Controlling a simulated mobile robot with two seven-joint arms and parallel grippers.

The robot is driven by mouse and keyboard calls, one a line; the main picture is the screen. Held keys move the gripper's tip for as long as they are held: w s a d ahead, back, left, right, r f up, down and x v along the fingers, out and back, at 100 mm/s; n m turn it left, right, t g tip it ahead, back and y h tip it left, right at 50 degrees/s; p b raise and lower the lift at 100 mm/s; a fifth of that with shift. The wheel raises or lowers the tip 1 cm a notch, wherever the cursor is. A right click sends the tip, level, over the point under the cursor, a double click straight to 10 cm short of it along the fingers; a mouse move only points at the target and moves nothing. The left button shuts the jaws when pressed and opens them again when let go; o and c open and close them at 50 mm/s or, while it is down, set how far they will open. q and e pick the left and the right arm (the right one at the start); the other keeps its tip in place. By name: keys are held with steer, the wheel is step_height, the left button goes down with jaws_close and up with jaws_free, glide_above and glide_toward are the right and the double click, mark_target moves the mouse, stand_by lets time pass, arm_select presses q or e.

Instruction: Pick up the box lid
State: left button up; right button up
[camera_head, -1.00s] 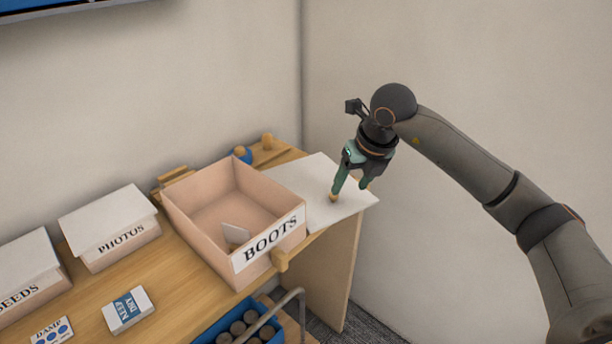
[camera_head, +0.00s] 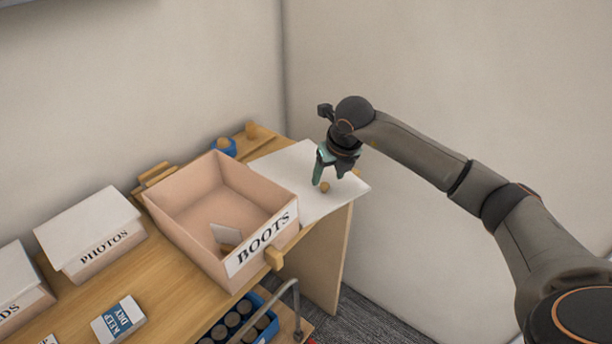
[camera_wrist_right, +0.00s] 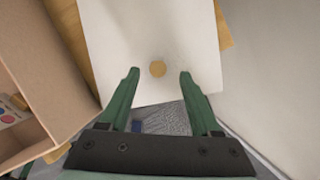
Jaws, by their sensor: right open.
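My left gripper is not in view.
The open BOOTS box (camera_head: 180,208) stands left of the lid with a small item inside. A blue crate (camera_head: 262,326) sits below the table. A wall is close on the right.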

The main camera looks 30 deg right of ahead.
mark_target(325, 185)
steer(key=shift+x, duration=1.9)
steer(key=shift+s+a, duration=0.15)
jaws_close()
